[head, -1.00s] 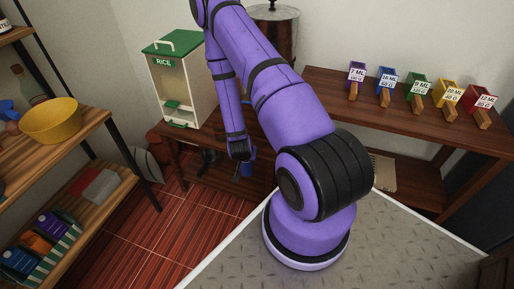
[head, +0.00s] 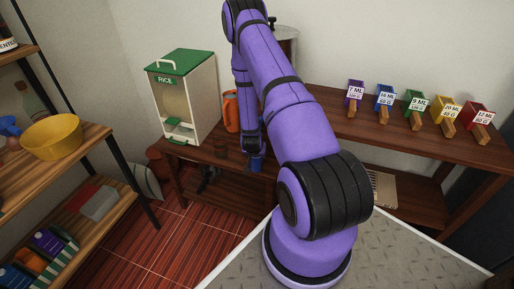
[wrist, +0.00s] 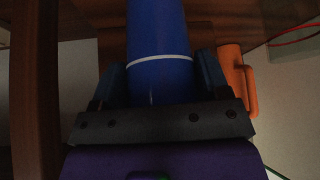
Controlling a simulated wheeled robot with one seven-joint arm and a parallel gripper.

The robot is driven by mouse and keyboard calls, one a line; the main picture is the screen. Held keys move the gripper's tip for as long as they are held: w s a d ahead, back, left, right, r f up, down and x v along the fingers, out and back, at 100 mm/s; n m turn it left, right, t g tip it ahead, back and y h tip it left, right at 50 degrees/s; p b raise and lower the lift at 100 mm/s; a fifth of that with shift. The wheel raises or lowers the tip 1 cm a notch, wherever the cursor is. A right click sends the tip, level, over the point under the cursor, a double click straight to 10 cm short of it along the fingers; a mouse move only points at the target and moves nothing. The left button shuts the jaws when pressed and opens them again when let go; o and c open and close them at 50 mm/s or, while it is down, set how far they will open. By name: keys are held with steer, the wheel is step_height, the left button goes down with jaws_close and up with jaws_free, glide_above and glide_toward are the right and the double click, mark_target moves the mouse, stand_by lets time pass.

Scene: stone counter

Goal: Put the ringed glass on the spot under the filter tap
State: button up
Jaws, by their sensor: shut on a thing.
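The ringed glass is a blue cup with a thin white ring (wrist: 158,30), large in the wrist view. My gripper (wrist: 162,78) has a finger on each side of it and is shut on it. In the head view my gripper (head: 254,148) hangs at the front edge of the wooden bench, with a bit of the blue glass (head: 257,163) showing below it. A metal urn (head: 288,45), which looks like the filter, stands behind my arm. Its tap and the spot under it are hidden by my arm.
An orange jug (head: 230,112) stands left of my gripper; it also shows in the wrist view (wrist: 236,80). Several labelled colored scoops (head: 416,108) stand on the bench (head: 350,128) at right.

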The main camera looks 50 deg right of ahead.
steer(key=w+d, duration=0.2)
steer(key=d, duration=0.1)
steer(key=shift+d, duration=0.2)
steer(key=shift+f, duration=0.15)
steer(key=o, duration=1.3)
steer(key=shift+o, duration=0.2)
